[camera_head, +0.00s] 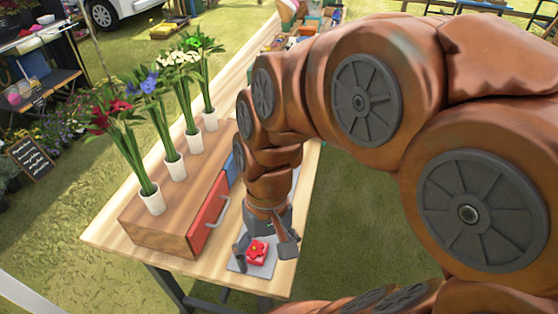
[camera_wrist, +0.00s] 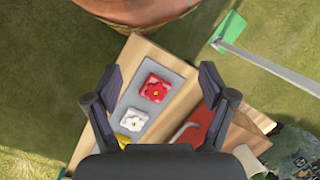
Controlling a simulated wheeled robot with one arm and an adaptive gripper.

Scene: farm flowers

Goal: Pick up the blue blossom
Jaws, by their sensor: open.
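My gripper (camera_head: 264,249) is open above the front end of the table, with its fingers on either side of a red blossom block (camera_head: 257,252) in the head view. In the wrist view my gripper (camera_wrist: 160,78) is open and empty. There the red blossom block (camera_wrist: 155,89) and a white blossom block (camera_wrist: 134,120) sit on a grey tray (camera_wrist: 148,67), and a yellow one (camera_wrist: 123,140) shows partly behind my gripper. I see no blue blossom block on the visible part of the tray. Blue flowers (camera_head: 149,83) stand in a white vase (camera_head: 175,166).
A wooden drawer box (camera_head: 160,238) with a red drawer front (camera_head: 208,213) and grey handle stands left of the tray. Vases with red, white and green flowers stand on it in a row. My arm hides much of the table's right side.

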